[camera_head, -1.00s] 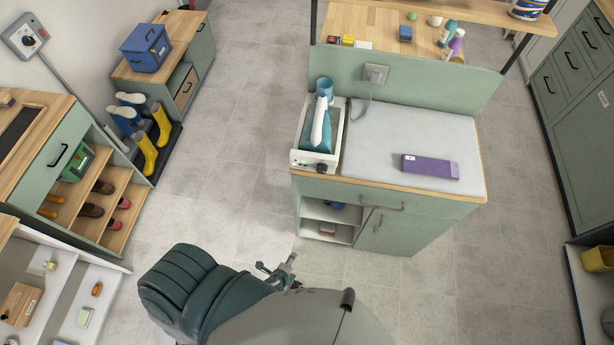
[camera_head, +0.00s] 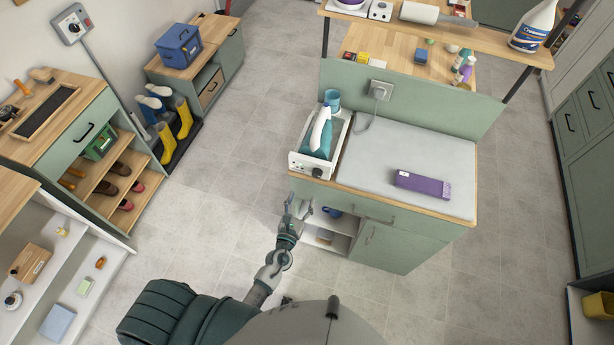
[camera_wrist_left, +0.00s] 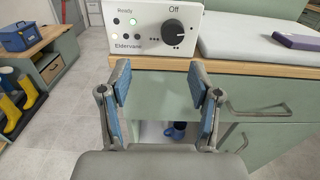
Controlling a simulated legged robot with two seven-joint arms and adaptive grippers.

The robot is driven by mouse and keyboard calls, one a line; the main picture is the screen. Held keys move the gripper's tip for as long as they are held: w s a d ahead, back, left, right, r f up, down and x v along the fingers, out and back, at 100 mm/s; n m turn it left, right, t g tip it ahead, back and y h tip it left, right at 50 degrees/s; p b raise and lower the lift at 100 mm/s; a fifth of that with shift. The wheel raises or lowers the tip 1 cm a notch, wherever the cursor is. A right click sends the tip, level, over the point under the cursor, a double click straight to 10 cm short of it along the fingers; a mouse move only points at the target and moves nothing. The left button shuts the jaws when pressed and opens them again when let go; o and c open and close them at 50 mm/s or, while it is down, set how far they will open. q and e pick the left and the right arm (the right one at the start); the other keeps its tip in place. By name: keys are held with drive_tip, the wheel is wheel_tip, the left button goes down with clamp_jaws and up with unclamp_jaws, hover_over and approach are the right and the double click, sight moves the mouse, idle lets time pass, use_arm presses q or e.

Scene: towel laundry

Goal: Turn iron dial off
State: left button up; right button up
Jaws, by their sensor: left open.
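The iron (camera_head: 321,134), teal and white, rests in its white station (camera_head: 342,141) at the left end of the ironing counter. The black dial (camera_head: 318,172) is on the station's front panel. In the left wrist view the dial (camera_wrist_left: 173,32) sits below the word "Off", beside a lit green light under "Ready"; its exact setting is hard to tell. My left gripper (camera_head: 299,207) is in front of the cabinet, below the dial and apart from it. In the left wrist view its blue-padded fingers (camera_wrist_left: 159,84) are open and empty, below the panel. My right gripper is out of view.
A purple box (camera_head: 421,185) lies on the grey ironing pad (camera_head: 400,150). The cabinet handle (camera_wrist_left: 258,112) juts out right of my fingers. Floor (camera_head: 215,225) left of the cabinet is clear.

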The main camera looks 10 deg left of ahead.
sight(316, 176)
use_arm(q)
drive_tip(key=w+d, duration=0.1)
drive_tip(key=w, duration=0.1)
drive_tip(key=w+d, duration=0.2)
drive_tip(key=w, duration=0.1)
drive_tip(key=w+d, duration=0.1)
drive_tip(key=w, duration=0.2)
drive_tip(key=shift+w+d+r, duration=0.2)
drive_tip(key=shift+r, duration=0.1)
drive_tip(key=a, duration=0.2)
drive_tip(key=w+a, duration=0.1)
drive_tip(key=a, duration=0.1)
drive_tip(key=shift+a+f, duration=0.1)
drive_tip(key=shift+f, duration=0.25)
drive_tip(key=shift+d, duration=0.3)
drive_tip(key=shift+c, duration=0.6)
drive_tip(key=d, duration=0.2)
drive_tip(key=shift+d+r, duration=0.25)
drive_tip(key=shift+d, duration=0.05)
drive_tip(key=c, duration=1)
drive_tip(key=shift+a, duration=0.8)
drive_tip(key=shift+d, duration=0.45)
drive_tip(key=shift+a, duration=0.2)
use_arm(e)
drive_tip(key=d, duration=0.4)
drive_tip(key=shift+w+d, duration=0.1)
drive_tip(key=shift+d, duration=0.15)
